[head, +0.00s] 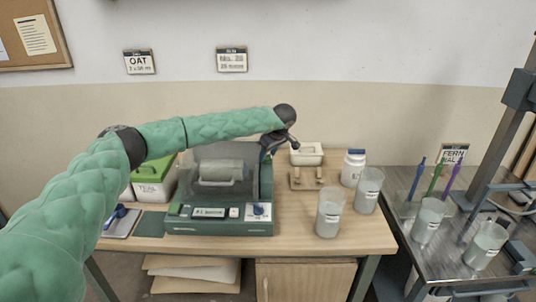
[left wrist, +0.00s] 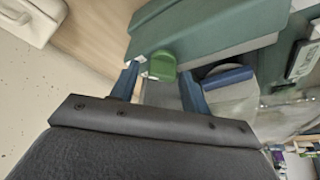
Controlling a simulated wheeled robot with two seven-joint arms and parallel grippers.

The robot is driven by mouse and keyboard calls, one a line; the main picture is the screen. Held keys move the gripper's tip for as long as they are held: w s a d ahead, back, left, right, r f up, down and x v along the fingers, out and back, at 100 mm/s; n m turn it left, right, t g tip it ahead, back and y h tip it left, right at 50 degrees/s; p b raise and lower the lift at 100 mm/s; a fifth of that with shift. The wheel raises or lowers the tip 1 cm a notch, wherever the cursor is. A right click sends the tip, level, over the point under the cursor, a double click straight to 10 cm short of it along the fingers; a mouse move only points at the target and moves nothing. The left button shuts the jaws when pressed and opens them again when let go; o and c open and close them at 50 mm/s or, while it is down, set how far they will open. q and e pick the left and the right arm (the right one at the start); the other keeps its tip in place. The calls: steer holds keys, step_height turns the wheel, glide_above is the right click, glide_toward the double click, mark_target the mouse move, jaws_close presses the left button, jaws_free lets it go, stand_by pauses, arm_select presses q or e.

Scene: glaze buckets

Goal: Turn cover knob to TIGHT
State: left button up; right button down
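A dark green machine (head: 220,228) with a clear cover (head: 225,160) stands on the wooden table in the head view. In the left wrist view a small bright green knob (left wrist: 163,65) sticks out from the machine's green body (left wrist: 205,35). My left gripper (left wrist: 159,76) is open, with one blue finger on each side of this knob and gaps between them. In the head view the left gripper (head: 268,150) is at the machine's right rear side, partly hidden by its own wrist. Any TIGHT mark is not readable. My right gripper is not in view.
A white tub (head: 306,155) and a wooden stand (head: 306,180) are just right of the machine. A white jar (head: 352,168) and beakers (head: 329,212) stand farther right. The front panel has a blue knob (head: 258,210).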

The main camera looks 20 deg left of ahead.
arm_select(q)
steer(key=shift+a, duration=0.1)
stand_by(0.4)
steer(key=shift+r, duration=0.5)
steer(key=p+v, duration=0.2)
steer(key=v, duration=0.5)
steer(key=shift+d, duration=0.3)
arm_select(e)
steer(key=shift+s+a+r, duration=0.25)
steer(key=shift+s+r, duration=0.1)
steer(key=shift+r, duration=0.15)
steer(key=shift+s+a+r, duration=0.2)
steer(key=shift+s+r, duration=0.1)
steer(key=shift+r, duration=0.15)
arm_select(q)
steer(key=shift+s+f, duration=0.1)
